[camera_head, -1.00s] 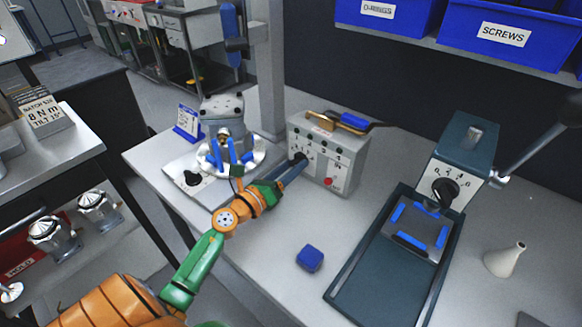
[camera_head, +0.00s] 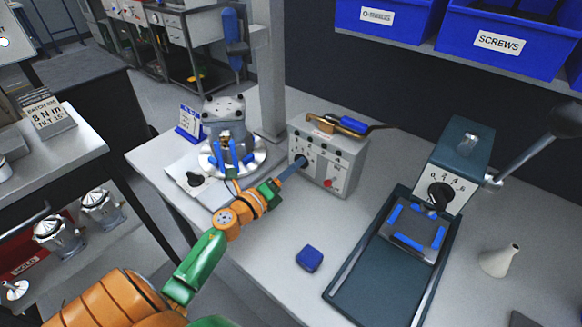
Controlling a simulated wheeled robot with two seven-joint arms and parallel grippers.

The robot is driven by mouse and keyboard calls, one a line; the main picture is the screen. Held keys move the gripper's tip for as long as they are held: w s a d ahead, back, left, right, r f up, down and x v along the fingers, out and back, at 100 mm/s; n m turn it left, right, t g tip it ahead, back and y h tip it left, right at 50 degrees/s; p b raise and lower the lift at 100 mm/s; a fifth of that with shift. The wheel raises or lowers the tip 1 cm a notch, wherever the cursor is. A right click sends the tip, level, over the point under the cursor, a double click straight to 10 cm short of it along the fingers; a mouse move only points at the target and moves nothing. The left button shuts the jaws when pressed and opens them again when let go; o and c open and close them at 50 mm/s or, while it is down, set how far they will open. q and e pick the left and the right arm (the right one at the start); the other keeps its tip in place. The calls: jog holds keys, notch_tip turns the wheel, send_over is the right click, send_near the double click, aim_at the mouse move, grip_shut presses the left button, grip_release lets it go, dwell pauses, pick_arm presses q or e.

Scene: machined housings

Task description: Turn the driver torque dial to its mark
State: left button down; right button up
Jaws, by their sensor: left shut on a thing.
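The grey driver control box (camera_head: 337,157) stands at the back middle of the bench, with a numbered face, a red button and small knobs. Its black torque dial (camera_head: 301,160) is at the left of that face, mostly hidden by my fingers. My left gripper (camera_head: 297,165) reaches the face and is shut on the dial, with its blue fingers almost in line with each other from here. The dial's pointer and mark are too small or covered to read. My right gripper is not in view.
A driver (camera_head: 346,124) lies on top of the box. A fixture with a grey housing (camera_head: 226,122) stands to its left. A dark green press (camera_head: 461,160) with its own dial is at right. A blue block (camera_head: 309,258) lies front middle.

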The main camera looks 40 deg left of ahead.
pick_arm(q)
jog(key=shift+n, duration=0.3)
jog(key=shift+c, duration=1.2)
grip_release()
jog(key=shift+w, duration=0.1)
jog(key=s, duration=0.4)
jog(key=s+b, duration=0.1)
jog(key=s, duration=0.2)
jog(key=shift+a, duration=0.25)
